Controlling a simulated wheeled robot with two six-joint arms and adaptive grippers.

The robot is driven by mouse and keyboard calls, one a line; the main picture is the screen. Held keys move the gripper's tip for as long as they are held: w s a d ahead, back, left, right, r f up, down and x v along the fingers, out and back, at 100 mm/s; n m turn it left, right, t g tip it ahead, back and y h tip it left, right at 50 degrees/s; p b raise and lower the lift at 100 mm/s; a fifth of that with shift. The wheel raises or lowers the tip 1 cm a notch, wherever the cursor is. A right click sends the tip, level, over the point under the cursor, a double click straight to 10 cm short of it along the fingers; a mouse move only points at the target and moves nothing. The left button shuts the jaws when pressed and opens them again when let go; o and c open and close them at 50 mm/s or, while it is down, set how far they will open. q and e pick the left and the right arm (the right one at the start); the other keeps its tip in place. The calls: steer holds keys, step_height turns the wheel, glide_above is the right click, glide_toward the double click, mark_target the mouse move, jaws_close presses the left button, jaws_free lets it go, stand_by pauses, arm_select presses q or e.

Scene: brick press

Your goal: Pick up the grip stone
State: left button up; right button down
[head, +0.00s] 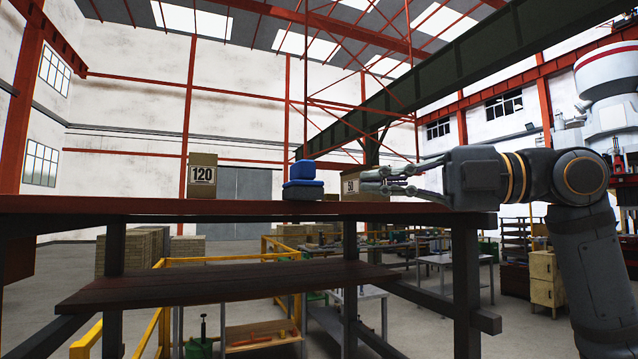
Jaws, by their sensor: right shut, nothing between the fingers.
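On the dark red shelf top (250,205), seen nearly edge-on, stand a tan block marked 120 (202,176), a blue piece (302,171) stacked on a blue and dark grey base (303,191), and a tan block marked 50 (351,186). I cannot tell for sure which of these is the grip stone. My right gripper (376,182) comes in from the right, level just above the shelf top. Its fingers are shut with nothing between them and overlap the right part of the 50 block in the picture; contact is unclear. My left gripper is out of view.
A lower wooden shelf (220,285) and dark posts (466,280) stand below the top. A yellow rail (165,310), work tables (450,262) and stacked bricks (130,250) are behind. The top is clear between the 120 block and the blue piece.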

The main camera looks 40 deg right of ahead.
mark_target(317, 185)
steer(key=w+a+p, duration=0.1)
steer(key=w, duration=0.2)
steer(key=w+a+p, duration=0.1)
steer(key=w+p, duration=0.1)
steer(key=w, duration=0.1)
steer(key=w+a+p, duration=0.2)
steer(key=w, duration=0.1)
steer(key=shift+a+r, duration=0.1)
steer(key=shift+r, duration=0.05)
steer(key=shift+w+d, duration=0.4)
steer(key=shift+d, duration=0.1)
steer(key=shift+a, duration=0.15)
